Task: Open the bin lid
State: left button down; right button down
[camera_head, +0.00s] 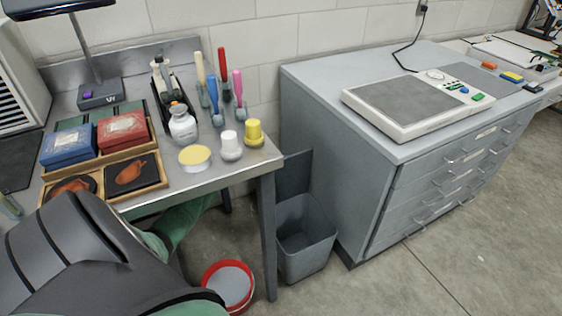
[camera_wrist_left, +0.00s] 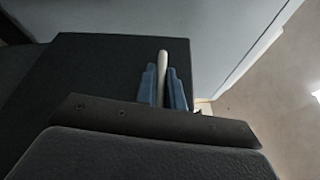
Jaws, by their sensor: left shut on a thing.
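The grey bin (camera_head: 306,240) stands on the floor between the table and the drawer cabinet in the head view. Its top is open, and I see its inside. A dark grey panel, which looks like its lid (camera_head: 295,173), stands upright at its back. In the left wrist view my left gripper (camera_wrist_left: 164,75) has blue fingers close together on a pale rod (camera_wrist_left: 161,65). What the rod belongs to I cannot tell. A dark flat panel lies behind the fingers. My dark arm fills the lower left of the head view, but its fingertips cannot be made out there.
The table (camera_head: 215,178) carries boxes, brushes and jars close to its front edge. Its leg (camera_head: 268,235) stands just left of the bin. A red bucket (camera_head: 228,282) is on the floor beside my arm. The drawer cabinet (camera_head: 335,165) bounds the bin on the right.

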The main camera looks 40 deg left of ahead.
pick_arm(q)
jog(key=shift+f, duration=0.1)
jog(key=c, duration=1.5)
grip_release()
jog(key=shift+s+a, duration=0.1)
jog(key=v, duration=0.7)
jog(key=shift+s+a+b, duration=0.2)
jog(key=shift+s+b, duration=0.05)
jog(key=shift+b, duration=0.1)
